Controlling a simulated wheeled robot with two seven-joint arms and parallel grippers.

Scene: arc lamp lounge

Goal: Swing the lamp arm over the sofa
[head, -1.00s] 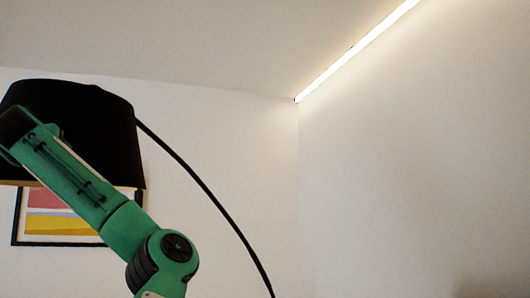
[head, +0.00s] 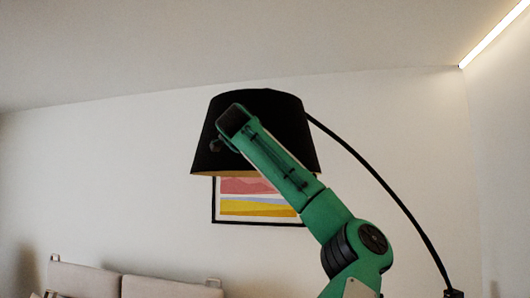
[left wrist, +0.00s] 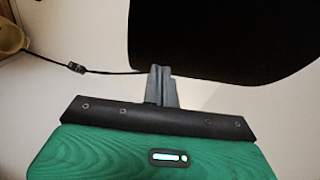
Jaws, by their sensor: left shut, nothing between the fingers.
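The arc lamp's black shade (head: 285,120) hangs near the middle of the head view. Its thin curved black arm (head: 375,178) runs from the shade down to the lower right. My green left arm crosses in front of the shade, and its dark end overlaps the shade's left part. In the left wrist view my left gripper (left wrist: 161,84) is shut and empty. The black shade (left wrist: 215,40) fills the upper right there, close beyond the fingertips; contact cannot be told. The beige sofa (head: 85,280) shows only its back at the lower left.
A framed colourful picture (head: 258,208) hangs on the wall behind the shade. A ceiling light strip (head: 495,33) is at the upper right. The left wrist view shows a dark cord (left wrist: 110,72) with a small dark piece on it. The wall left of the shade is clear.

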